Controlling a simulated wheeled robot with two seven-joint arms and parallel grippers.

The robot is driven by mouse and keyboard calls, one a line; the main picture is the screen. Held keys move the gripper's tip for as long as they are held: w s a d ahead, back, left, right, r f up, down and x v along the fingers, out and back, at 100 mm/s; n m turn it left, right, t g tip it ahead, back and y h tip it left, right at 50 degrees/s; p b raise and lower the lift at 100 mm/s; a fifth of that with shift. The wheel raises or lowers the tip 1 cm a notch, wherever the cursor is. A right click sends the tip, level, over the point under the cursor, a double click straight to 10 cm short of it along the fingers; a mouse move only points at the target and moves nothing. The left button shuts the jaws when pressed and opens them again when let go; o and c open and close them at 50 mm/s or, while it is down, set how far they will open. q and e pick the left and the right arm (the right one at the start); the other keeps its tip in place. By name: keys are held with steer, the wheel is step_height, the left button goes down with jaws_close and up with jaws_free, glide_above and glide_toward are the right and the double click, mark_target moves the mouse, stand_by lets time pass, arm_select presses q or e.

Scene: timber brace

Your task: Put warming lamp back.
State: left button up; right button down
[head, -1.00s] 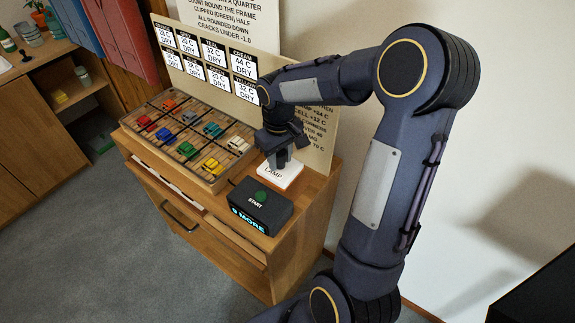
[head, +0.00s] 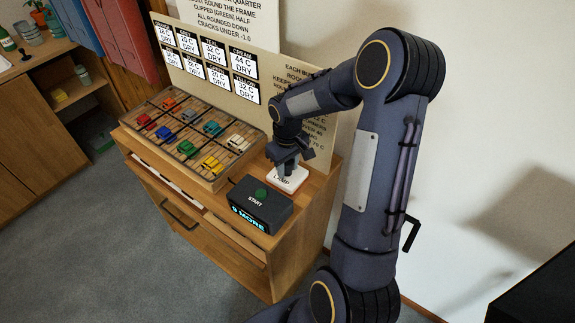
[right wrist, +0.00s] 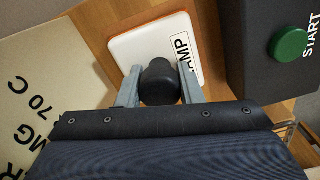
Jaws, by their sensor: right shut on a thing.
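My right gripper (head: 287,163) is over the white pad marked LAMP (head: 290,182) at the right end of the wooden cabinet top. In the right wrist view, the gripper (right wrist: 160,84) is shut on a dark, rounded thing, seemingly the warming lamp (right wrist: 160,78), with one finger on each side. The white pad (right wrist: 150,48) lies just beyond it, with its lettering partly covered. In the head view the lamp is mostly hidden by my gripper. I cannot tell whether the lamp touches the pad. My left gripper is not in view.
A black box with a green START button (head: 261,194) and a lit "MORE" display stands close in front of the pad. A wooden tray (head: 172,156) holds several coloured toy cars to the left. A signboard (head: 280,72) rises close behind.

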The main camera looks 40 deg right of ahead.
steer(key=c, duration=1)
jaws_free()
steer(key=shift+f, duration=0.1)
step_height(320, 180, up, 11)
steer(key=shift+r+p, duration=0.2)
steer(key=shift+p, duration=0.2)
steer(key=shift+r, duration=0.35)
steer(key=s+a+r+m+t+y, duration=0.1)
steer(key=s+a+r+t+y, duration=0.1)
steer(key=s+a, duration=0.5)
steer(key=s+a+r+t+y, duration=0.1)
steer(key=s+a+r+t, duration=0.1)
steer(key=s+a, duration=0.6)
steer(key=s+t, duration=0.1)
steer(key=s, duration=0.3)
steer(key=shift+s+a+r+m+t+y, duration=0.25)
steer(key=shift+r+m+t+y, duration=0.05)
steer(key=shift+r+m+y, duration=0.1)
